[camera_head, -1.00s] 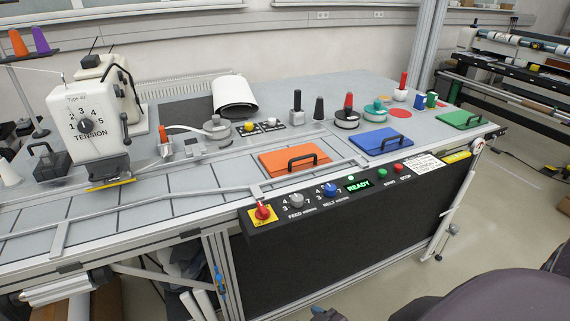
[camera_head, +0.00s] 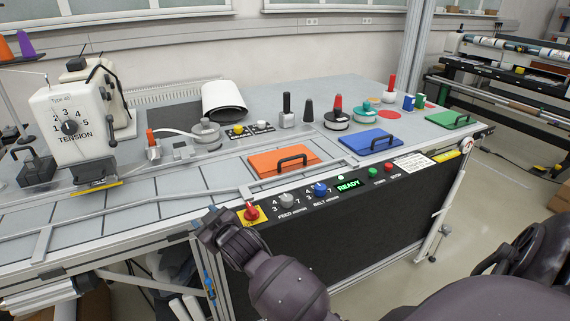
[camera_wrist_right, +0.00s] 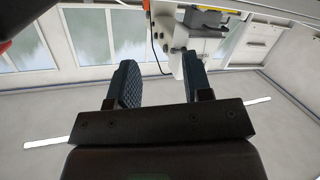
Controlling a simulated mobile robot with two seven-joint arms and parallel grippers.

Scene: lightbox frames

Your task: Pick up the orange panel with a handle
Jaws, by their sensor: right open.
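The orange panel (camera_head: 268,165) lies flat on the grey worktop, behind the front control strip. Its black arched handle (camera_head: 292,160) stands up from it, towards the right side. My right gripper (camera_head: 213,226) is at the table's front edge, in front of and left of the panel, close to the red knob. In the right wrist view its two dark fingers (camera_wrist_right: 160,68) stand apart with nothing between them; that view is upside down and does not show the panel. My left gripper is not in view.
The red knob (camera_head: 250,212) stands on the control strip beside my right gripper. Blue (camera_head: 373,146) and green (camera_head: 447,117) panels with handles lie further right. A white tension machine (camera_head: 70,125) stands at the left. Metal rails (camera_head: 130,208) run along the table front.

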